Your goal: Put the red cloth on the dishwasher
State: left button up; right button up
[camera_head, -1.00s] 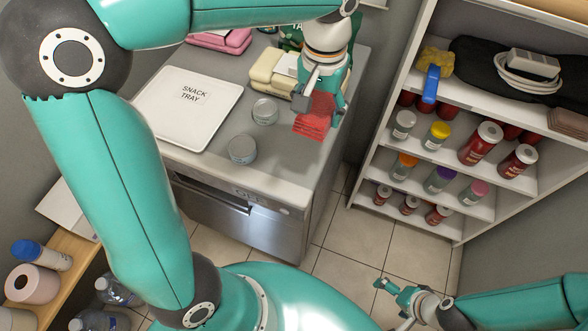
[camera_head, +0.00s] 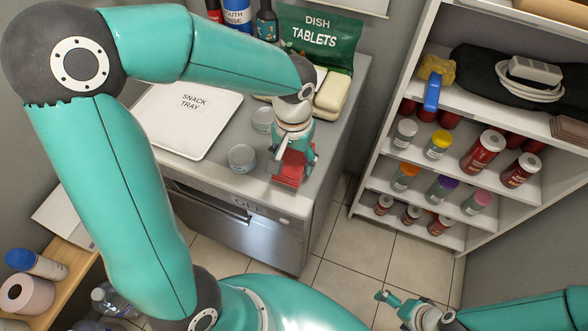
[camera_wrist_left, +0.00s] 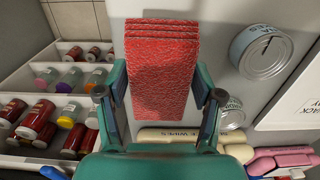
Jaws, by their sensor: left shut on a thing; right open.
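The red cloth (camera_head: 288,171) is a folded, layered stack at the near right part of the dishwasher's grey top (camera_head: 218,174). My left gripper (camera_head: 296,158) points down over it and is shut on it. In the left wrist view the red cloth (camera_wrist_left: 162,68) lies between the two fingers of my left gripper (camera_wrist_left: 162,98). I cannot tell whether the cloth touches the top. The dishwasher's steel front (camera_head: 240,232) faces the near side. My right gripper (camera_head: 392,308) is open and empty, low above the floor at bottom right.
The white snack tray (camera_head: 190,115) and two cans (camera_head: 242,158) are left of the cloth. A shelf of jars (camera_head: 480,150) is at right, across a gap of floor.

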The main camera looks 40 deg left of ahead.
aim_at(293, 171)
pick_arm(q)
jog(key=shift+f, duration=2.3)
jog(key=o, duration=1.1)
notch_tip(293, 171, up, 12)
jog(key=shift+r, duration=0.1)
